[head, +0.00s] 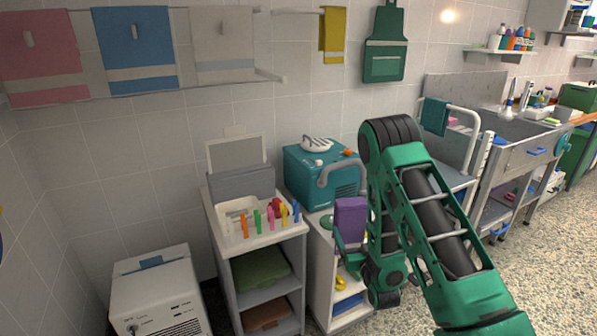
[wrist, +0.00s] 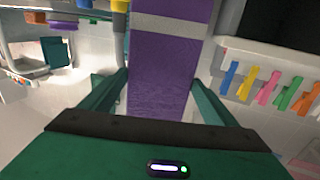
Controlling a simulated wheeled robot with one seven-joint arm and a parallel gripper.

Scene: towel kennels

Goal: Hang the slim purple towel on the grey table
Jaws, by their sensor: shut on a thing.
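The slim purple towel (head: 350,220) hangs in my gripper (head: 352,248), in front of the teal machine. In the wrist view the towel (wrist: 158,85) runs up between the two green fingers of my gripper (wrist: 160,82), with a pale band across it. The gripper is shut on the towel. A grey table (head: 458,181) with a white rail stands behind and right of my arm, partly hidden by it. A teal towel (head: 435,116) hangs on that rail and also shows at upper left in the wrist view (wrist: 54,50).
A teal machine (head: 303,183) with a hose stands behind the gripper. A cart with coloured clips (head: 260,240) stands left, a white unit (head: 160,295) further left. The sink (head: 520,135) is right. Pink, blue and white towels hang on the wall rack. Speckled floor at right is clear.

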